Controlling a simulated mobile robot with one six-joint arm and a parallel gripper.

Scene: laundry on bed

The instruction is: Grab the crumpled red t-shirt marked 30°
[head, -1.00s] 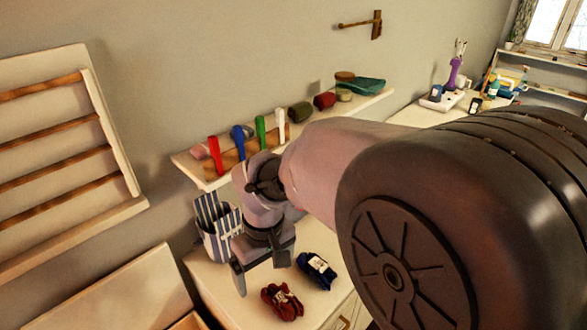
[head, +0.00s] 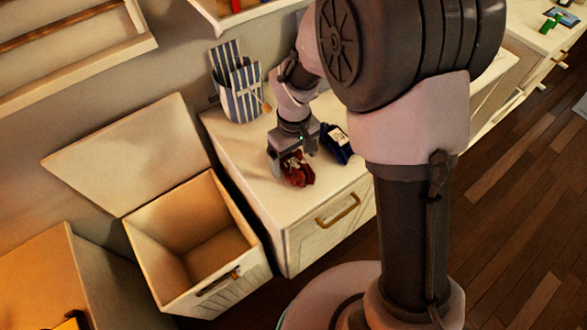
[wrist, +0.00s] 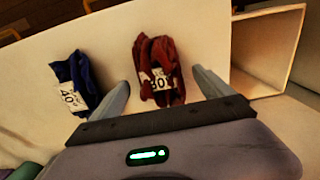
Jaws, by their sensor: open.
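The crumpled red t-shirt (head: 299,172) lies on the white cabinet top (head: 248,150). In the wrist view the red t-shirt (wrist: 158,58) carries a white tag reading 30. My gripper (head: 291,158) is open, pointing down just above the red t-shirt and partly in front of it in the head view. In the wrist view my gripper (wrist: 160,79) has one finger on each side of the shirt, with nothing held. I cannot tell whether the fingers touch it.
A crumpled dark blue garment (head: 337,146) tagged 40° lies beside the red one; it also shows in the wrist view (wrist: 72,84). A striped bag (head: 238,92) stands at the cabinet's back. An open empty bin (head: 246,222) stands left of the cabinet, its lid (head: 125,150) raised.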

